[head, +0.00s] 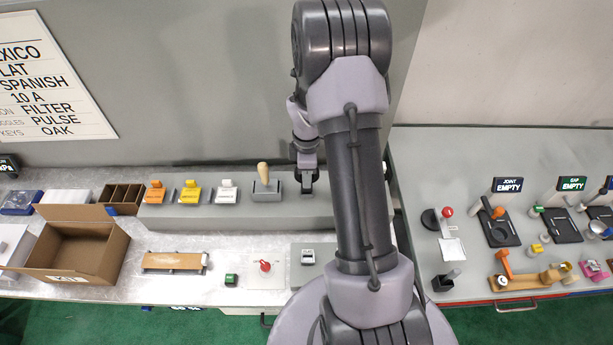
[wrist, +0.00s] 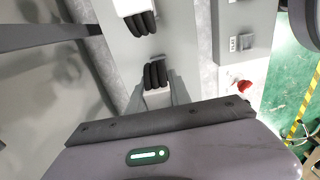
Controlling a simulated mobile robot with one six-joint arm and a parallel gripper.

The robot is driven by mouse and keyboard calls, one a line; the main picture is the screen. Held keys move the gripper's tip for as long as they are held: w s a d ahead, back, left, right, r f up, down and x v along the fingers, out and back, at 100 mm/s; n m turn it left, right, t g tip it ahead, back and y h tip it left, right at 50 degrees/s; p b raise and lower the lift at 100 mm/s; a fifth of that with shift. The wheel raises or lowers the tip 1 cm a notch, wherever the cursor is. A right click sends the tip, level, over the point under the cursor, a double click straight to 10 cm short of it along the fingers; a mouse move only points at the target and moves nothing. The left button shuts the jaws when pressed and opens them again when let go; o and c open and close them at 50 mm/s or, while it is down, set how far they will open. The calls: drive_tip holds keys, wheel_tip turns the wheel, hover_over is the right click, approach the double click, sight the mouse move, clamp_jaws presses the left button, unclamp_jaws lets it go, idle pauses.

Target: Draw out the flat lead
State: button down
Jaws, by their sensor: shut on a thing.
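My gripper (head: 306,180) points down at the long grey raised ledge (head: 160,216), just right of the upright wooden handle (head: 263,174). In the wrist view its two grey fingers (wrist: 160,98) are shut on a lead with a white body and black ribbed strands (wrist: 155,75). The lead is over the ledge; whether its lower end is clear of it I cannot tell. A similar white lead with black strands (wrist: 138,17) sits further along the ledge in the wrist view, hidden behind my arm in the head view.
Orange (head: 156,191), yellow (head: 190,192) and white (head: 226,191) pieces stand left on the ledge. In front are an open cardboard box (head: 110,252), a red knob (head: 265,266) and a grey switch panel (head: 308,257). A right bench (head: 450,165) holds several fixtures.

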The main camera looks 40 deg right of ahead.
drive_tip(key=shift+r+p, duration=3.7)
drive_tip(key=shift+r, duration=1.35)
